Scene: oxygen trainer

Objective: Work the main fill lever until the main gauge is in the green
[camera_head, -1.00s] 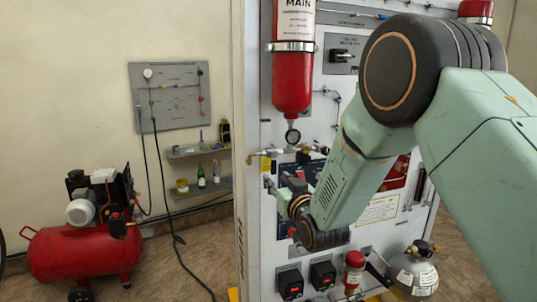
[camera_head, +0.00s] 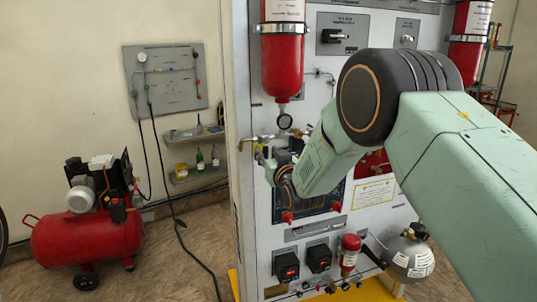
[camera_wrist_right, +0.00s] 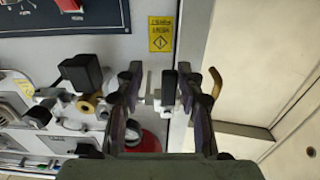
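The main gauge (camera_head: 285,121) is a small round dial under the red MAIN cylinder (camera_head: 284,60) in the head view; its face is too small to read. A brass lever (camera_head: 246,140) sticks out at the panel's left edge, left of the gauge. My right gripper (camera_head: 264,160) is just below this lever. In the right wrist view a brass handle (camera_wrist_right: 215,82) shows just beyond the right finger. My left gripper is not in view.
A yellow label (camera_wrist_right: 162,33) is on the panel near the fingers. A black block fitting (camera_wrist_right: 82,73) is beside the left finger. Lower on the panel are two black switch boxes (camera_head: 286,265). A red compressor (camera_head: 86,245) stands on the floor at left.

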